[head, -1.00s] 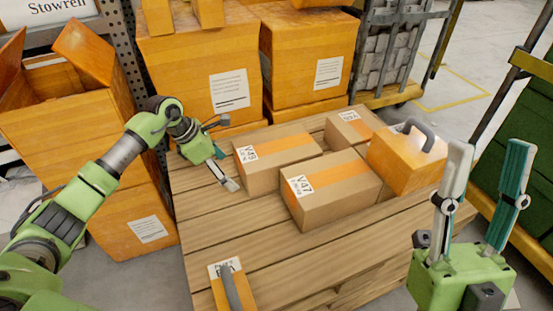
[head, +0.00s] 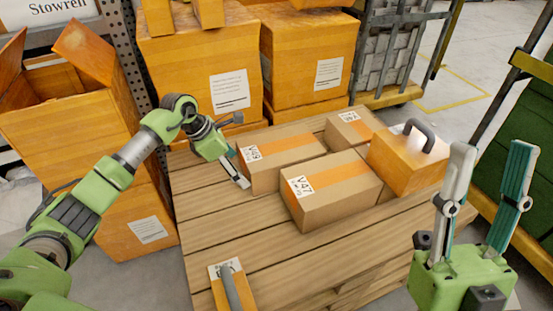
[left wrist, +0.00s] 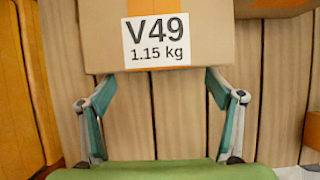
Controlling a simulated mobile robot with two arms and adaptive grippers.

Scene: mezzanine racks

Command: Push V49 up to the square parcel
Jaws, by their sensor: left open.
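V49 (head: 285,158) is a brown parcel with an orange tape stripe, lying on the wooden pallet (head: 215,230). Its labelled end fills the top of the left wrist view (left wrist: 160,60). My left gripper (head: 238,178) is open at that end. In the left wrist view its fingertips (left wrist: 158,78) are spread at the lower edge of the face and seem to touch it. A small squarish parcel (head: 352,128) sits just beyond V49's far end; I cannot tell whether they touch. My right gripper (head: 492,150) is open and empty at the right.
Parcel V47 (head: 335,192) lies close in front of V49. An orange box with a grey handle (head: 405,162) stands at the right. A labelled orange item (head: 228,288) lies at the pallet's front. Large orange boxes (head: 200,70) stand behind. The pallet's left front is clear.

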